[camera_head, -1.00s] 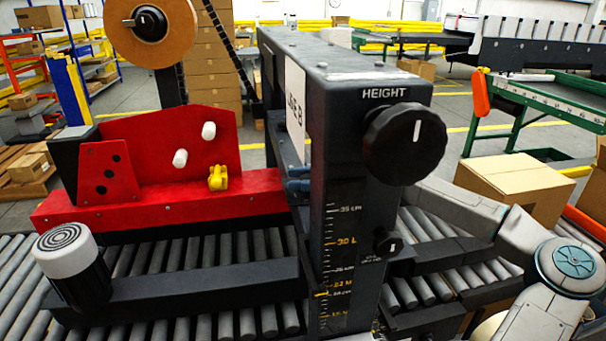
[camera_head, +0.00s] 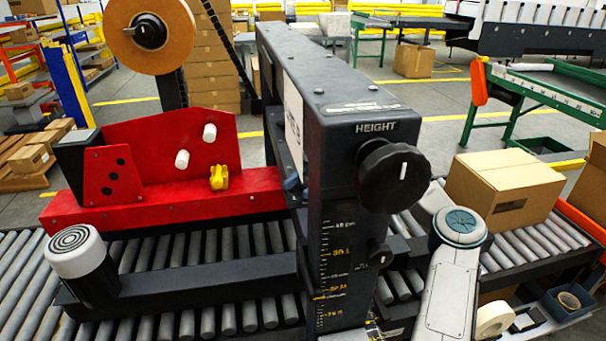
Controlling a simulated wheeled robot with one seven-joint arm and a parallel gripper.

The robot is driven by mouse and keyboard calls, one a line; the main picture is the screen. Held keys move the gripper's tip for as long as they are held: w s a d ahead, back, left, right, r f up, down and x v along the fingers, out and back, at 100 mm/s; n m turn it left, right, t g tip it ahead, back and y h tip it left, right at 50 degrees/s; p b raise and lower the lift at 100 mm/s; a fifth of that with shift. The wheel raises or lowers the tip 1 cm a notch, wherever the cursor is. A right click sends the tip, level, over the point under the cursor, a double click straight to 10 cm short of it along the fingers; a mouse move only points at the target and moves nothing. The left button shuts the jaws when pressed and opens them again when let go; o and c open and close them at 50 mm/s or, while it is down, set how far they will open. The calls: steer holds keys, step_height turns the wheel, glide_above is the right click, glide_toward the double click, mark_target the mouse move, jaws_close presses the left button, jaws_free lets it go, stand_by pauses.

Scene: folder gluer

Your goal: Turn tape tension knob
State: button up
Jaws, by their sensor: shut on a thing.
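A large brown tape reel (camera_head: 181,43) stands at the upper left, with a black knob (camera_head: 148,31) at its hub. No label on this knob is readable. The red tape head (camera_head: 165,200) below has two white rollers and a yellow part (camera_head: 219,178). A big black knob (camera_head: 394,176) sits under the word HEIGHT on the dark machine column (camera_head: 335,150), its white mark near upright. A smaller black knob (camera_head: 380,256) is below it. My white arm passes right of the column and goes behind it. My gripper is hidden, so what it touches cannot be seen.
A roller conveyor (camera_head: 190,325) runs under the machine. A motor with a white cap (camera_head: 76,251) is at the left. A closed carton (camera_head: 503,189) stands on the rollers at the right. A blue-grey bin (camera_head: 568,302) and a tape roll (camera_head: 494,318) are at lower right.

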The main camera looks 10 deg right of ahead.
steer(key=shift+r+n+g+h+p, duration=0.25)
steer(key=shift+n+g+h+p, duration=0.5)
steer(key=shift+p, duration=0.4)
steer(key=shift+s, duration=0.1)
steer(key=shift+d+f+n+g+h+p, duration=0.1)
steer(key=shift+f+n+g+h+p, duration=0.2)
steer(key=shift+p, duration=0.25)
steer(key=o, duration=0.9)
steer(key=shift+o, duration=0.2)
steer(key=shift+r, duration=0.1)
